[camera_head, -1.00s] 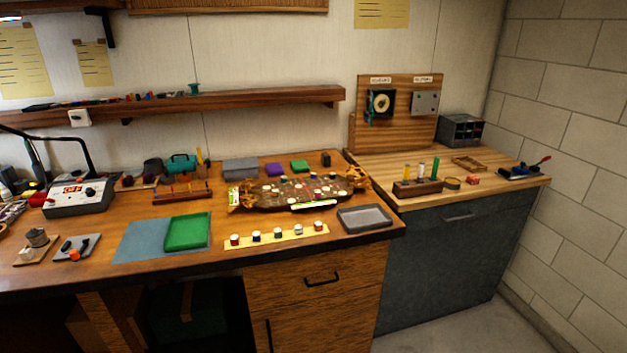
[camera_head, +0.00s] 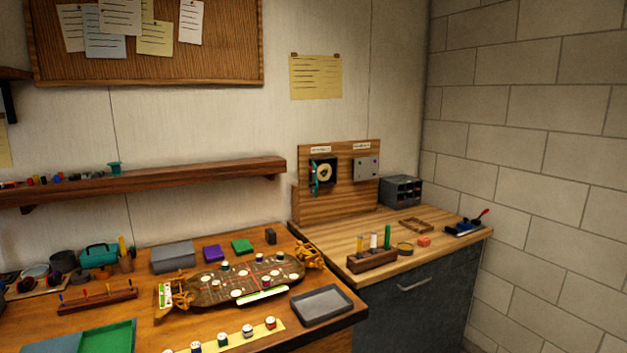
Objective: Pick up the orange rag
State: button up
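I cannot pick out an orange rag with certainty. A small orange-red item (camera_head: 424,241) lies on the right-hand light wood counter, beside a round tin (camera_head: 405,249); it is too small to tell whether it is cloth or a block. My gripper is not in view, so nothing shows of what it holds.
The darker workbench (camera_head: 240,312) carries a long brown board (camera_head: 215,292) on end stands, a grey tray (camera_head: 322,306) and a green tray (camera_head: 108,338). A grey drawer unit (camera_head: 401,191) and a wooden frame (camera_head: 416,225) stand on the right counter. A block wall closes the right.

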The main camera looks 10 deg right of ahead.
aim_at(423, 242)
jog(key=i+j+z, duration=0.15)
jog(key=i+j, duration=0.25)
jog(key=i+j+z, duration=0.15)
jog(key=i+j, duration=0.25)
jog(key=i+j+z, duration=0.15)
jog(key=i+j, duration=0.2)
jog(key=j, duration=0.25)
